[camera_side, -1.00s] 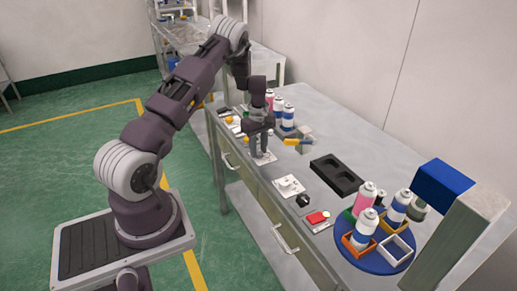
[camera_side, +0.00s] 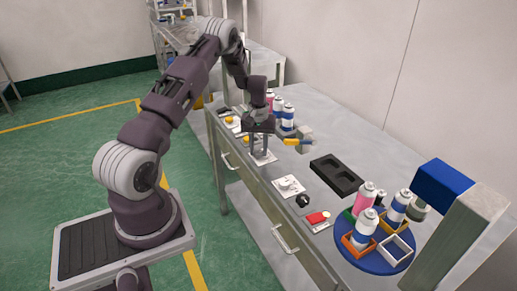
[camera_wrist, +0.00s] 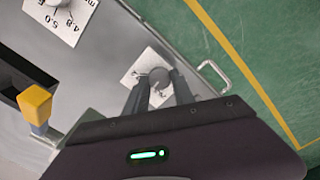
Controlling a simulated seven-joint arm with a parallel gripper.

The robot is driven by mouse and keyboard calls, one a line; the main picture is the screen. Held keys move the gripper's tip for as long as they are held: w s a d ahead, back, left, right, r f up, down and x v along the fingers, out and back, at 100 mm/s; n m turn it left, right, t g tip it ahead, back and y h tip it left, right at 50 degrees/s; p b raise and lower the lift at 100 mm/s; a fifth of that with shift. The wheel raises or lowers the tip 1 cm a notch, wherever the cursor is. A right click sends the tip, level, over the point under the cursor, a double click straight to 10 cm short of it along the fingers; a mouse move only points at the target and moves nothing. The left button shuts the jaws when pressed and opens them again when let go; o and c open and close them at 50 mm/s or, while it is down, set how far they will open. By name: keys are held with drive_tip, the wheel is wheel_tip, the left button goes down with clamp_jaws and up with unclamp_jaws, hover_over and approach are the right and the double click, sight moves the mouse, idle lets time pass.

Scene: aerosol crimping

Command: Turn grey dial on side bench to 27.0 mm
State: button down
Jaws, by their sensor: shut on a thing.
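The grey dial (camera_wrist: 158,77) is a round knob on a white plate (camera_wrist: 137,78) in the wrist view. My gripper (camera_wrist: 158,84) has its two dark fingers on either side of the knob and is shut on it. The plate's markings are partly hidden, so I cannot read the setting. In the side view my gripper (camera_side: 261,152) points down at this plate (camera_side: 266,160) near the bench's front edge.
Another dial (camera_side: 288,184) on a white plate sits nearer the camera; the wrist view shows its marks 4.8 and 5.0. A yellow-ended block (camera_side: 297,142), a black tray (camera_side: 337,175) and a blue turntable (camera_side: 377,262) with cans stand around. Several cans (camera_side: 288,117) stand behind my gripper.

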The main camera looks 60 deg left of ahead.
sight(259, 152)
drive_tip(key=shift+m, duration=0.4)
drive_tip(key=c, duration=1.1)
unclamp_jaws()
drive_tip(key=shift+o, duration=0.2)
wheel_tip(259, 152, up, 7)
drive_tip(key=shift+r, duration=0.1)
